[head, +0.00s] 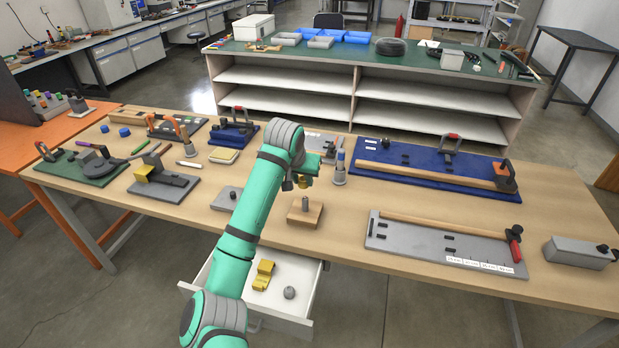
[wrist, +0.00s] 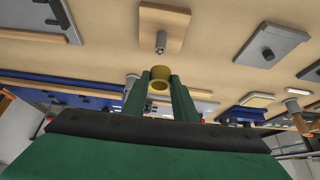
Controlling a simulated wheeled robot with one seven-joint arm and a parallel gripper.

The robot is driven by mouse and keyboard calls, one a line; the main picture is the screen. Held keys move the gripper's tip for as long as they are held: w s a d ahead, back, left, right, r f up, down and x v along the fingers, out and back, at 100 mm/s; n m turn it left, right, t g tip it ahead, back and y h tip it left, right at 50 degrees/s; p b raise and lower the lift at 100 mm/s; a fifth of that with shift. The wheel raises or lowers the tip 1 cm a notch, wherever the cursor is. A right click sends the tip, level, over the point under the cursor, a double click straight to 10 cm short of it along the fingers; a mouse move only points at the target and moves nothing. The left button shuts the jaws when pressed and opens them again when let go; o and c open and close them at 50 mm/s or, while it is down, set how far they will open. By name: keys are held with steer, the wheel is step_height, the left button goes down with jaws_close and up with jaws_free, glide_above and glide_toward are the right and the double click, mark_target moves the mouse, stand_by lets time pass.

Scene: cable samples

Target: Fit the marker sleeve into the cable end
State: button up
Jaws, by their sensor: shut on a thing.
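The marker sleeve, a short yellow-brass ring, shows between my gripper's fingertips in the wrist view (wrist: 158,85). My gripper (head: 303,178) is shut on the sleeve, with a green finger on each side. The sleeve is small in the head view (head: 302,184). The cable end, a grey upright pin (head: 305,204), stands on a square wooden block (head: 293,217) on the table. It also shows in the wrist view (wrist: 161,42). The sleeve hangs above the pin in the head view, apart from it. I cannot tell whether the two are exactly in line.
A grey plate with a stub (head: 228,198) lies left of the block, and a grey board with a wooden rod (head: 440,243) lies right. A blue board (head: 430,170) and a grey stand (head: 340,175) are behind. An open drawer (head: 300,300) is below the front edge.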

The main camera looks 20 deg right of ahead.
steer(key=shift+s+d, duration=0.2)
steer(key=shift+d, duration=0.05)
glide_above(304, 205)
steer(key=shift+s+f, duration=0.1)
steer(key=shift+f, duration=1.95)
steer(key=shift+f, duration=3.35)
steer(key=o, duration=1.1)
